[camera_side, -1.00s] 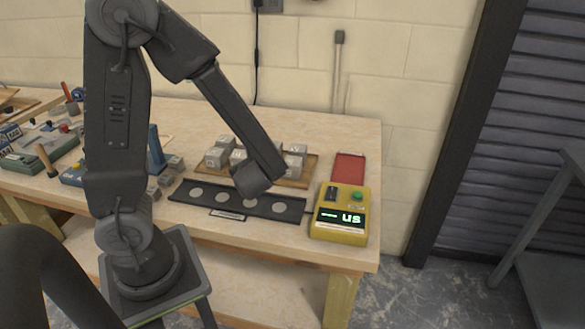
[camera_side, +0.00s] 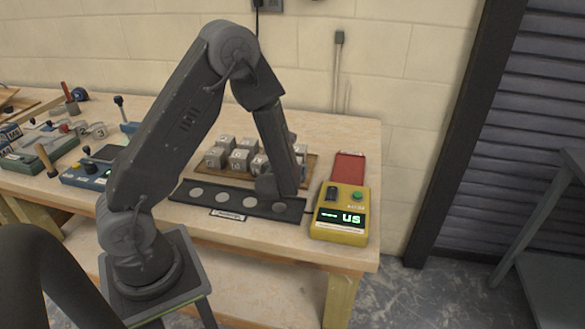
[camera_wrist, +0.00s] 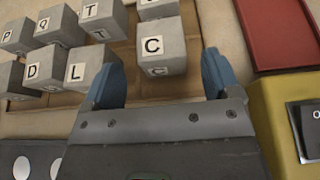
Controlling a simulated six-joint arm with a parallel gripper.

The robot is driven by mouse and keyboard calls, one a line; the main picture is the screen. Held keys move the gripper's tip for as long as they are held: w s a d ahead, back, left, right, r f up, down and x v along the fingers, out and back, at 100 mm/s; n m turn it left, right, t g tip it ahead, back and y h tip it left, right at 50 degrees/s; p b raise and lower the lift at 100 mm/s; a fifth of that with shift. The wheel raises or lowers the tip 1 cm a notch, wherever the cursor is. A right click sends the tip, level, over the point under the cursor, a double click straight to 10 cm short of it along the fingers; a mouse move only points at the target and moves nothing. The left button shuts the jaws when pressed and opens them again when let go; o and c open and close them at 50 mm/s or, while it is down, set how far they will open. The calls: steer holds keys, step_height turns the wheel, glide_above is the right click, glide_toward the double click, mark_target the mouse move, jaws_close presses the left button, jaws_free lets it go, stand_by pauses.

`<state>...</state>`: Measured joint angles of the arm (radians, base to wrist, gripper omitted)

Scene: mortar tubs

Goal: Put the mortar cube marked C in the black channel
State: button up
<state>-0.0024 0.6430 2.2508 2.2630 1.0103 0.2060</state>
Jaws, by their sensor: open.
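The grey mortar cube marked C (camera_wrist: 160,46) stands at the near edge of the wooden tray in the wrist view. My gripper (camera_wrist: 160,80) is open, with its blue fingers on either side of and just short of the C cube, not closed on it. In the side view my gripper (camera_side: 281,187) is low over the right part of the tray and hides the C cube. The black channel (camera_side: 210,203) lies in front of the tray, with pale round spots along it. Its corner shows at lower left in the wrist view (camera_wrist: 40,150).
Other lettered cubes crowd the wooden tray (camera_side: 312,172), with the L cube (camera_wrist: 92,68) just left of C. A yellow tester (camera_side: 340,212) stands at right, with a red pad (camera_side: 348,167) behind it.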

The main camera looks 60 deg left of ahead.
steer(key=x, duration=0.5)
steer(key=shift+w, duration=0.15)
steer(key=c, duration=1.3)
steer(key=shift+o, duration=0.2)
steer(key=shift+r, duration=0.1)
